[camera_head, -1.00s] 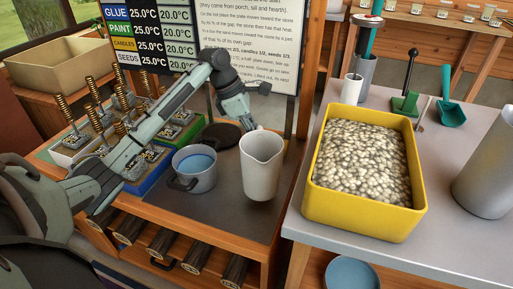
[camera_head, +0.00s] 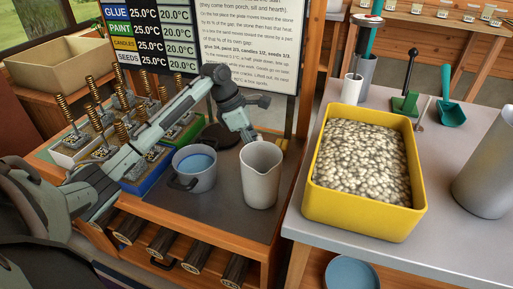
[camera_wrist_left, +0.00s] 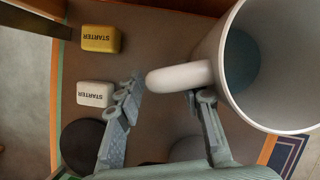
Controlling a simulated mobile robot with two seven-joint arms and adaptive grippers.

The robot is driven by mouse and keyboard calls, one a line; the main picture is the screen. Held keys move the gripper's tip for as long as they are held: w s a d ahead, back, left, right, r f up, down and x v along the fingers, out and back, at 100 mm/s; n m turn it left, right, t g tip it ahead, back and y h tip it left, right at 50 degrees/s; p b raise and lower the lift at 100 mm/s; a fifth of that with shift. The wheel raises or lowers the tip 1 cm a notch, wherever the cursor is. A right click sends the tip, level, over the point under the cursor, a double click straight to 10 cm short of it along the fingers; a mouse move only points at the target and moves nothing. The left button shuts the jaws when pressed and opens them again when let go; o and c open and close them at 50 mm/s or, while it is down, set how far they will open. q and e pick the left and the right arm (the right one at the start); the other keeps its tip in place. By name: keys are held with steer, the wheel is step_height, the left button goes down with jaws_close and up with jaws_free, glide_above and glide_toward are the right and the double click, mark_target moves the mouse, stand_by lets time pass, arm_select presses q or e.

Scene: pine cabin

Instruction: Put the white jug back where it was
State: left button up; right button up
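The white jug (camera_head: 261,178) stands upright on the dark grey top of the wooden stove-like bench (camera_head: 228,215), to the right of a grey pot. In the left wrist view the jug (camera_wrist_left: 235,95) is at the upper right, with its handle pointing left and its inside in bluish shadow. My left gripper (camera_head: 246,138) is at the jug's back left side. Its fingers (camera_wrist_left: 168,98) are spread apart around the handle region, the right one partly hidden by the handle. I cannot tell whether a finger touches it. My right gripper is not in view.
The grey pot (camera_head: 195,168) holds something blue. A dark round disc (camera_head: 218,132) lies behind it. Coloured trays with springs stand left. A yellow bin (camera_head: 322,200) of pale pebbles is on the right table. Two STARTER blocks (camera_wrist_left: 100,39) show in the wrist view.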

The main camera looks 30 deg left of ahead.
arm_select(q)
steer(key=v, duration=1.2)
steer(key=shift+r, duration=0.1)
